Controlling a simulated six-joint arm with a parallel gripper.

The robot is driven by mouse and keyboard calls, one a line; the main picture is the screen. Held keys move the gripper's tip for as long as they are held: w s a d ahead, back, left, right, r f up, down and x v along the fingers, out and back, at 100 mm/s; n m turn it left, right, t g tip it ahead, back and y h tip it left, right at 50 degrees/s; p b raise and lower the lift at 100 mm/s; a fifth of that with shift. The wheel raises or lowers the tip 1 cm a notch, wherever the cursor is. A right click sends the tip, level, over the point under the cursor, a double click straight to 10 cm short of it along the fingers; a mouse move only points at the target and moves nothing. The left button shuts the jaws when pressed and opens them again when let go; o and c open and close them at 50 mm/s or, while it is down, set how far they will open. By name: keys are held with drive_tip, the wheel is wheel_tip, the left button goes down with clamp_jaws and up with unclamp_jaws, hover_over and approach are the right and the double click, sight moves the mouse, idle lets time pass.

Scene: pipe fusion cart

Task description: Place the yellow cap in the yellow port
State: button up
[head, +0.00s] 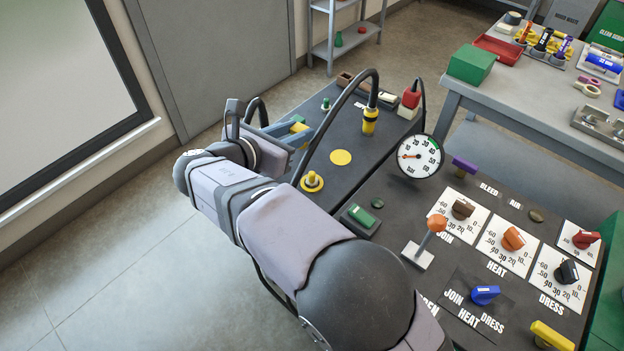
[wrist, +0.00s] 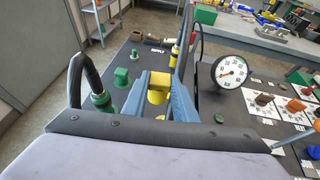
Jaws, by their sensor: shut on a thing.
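My gripper (wrist: 160,90) has blue fingers shut on the yellow cap (wrist: 157,93), held above the dark cart top. In the head view the gripper (head: 300,133) is at the cart's left side, with a bit of the yellow cap (head: 299,127) showing between its fingers. On the cart top are a flat yellow disc (head: 341,157) and a yellow ringed fitting with a raised middle (head: 312,181); I cannot tell for sure which is the yellow port. Both are apart from the cap. The cap's underside is hidden in both views.
A yellow hose connector (head: 369,121) stands upright behind the disc, with a black hose arching from it. A green connector (wrist: 101,98) and green fitting (wrist: 121,77) are left of my fingers. A round gauge (head: 415,156) and a control panel lie to the right.

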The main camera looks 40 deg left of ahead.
drive_tip(key=shift+m+h, duration=0.6)
drive_tip(key=shift+h, duration=0.2)
drive_tip(key=shift+w+d+f+p, duration=0.1)
drive_tip(key=shift+d+f, duration=0.35)
drive_tip(key=shift+f, duration=1.3)
drive_tip(key=shift+w+d+f+p, duration=0.1)
drive_tip(key=shift+d+f, duration=0.4)
drive_tip(key=shift+f, duration=1.25)
drive_tip(key=shift+d+f+p, duration=0.1)
drive_tip(key=shift+d+f, duration=0.35)
drive_tip(key=shift+f, duration=1.3)
drive_tip(key=shift+f, duration=0.1)
drive_tip(key=o, duration=1)
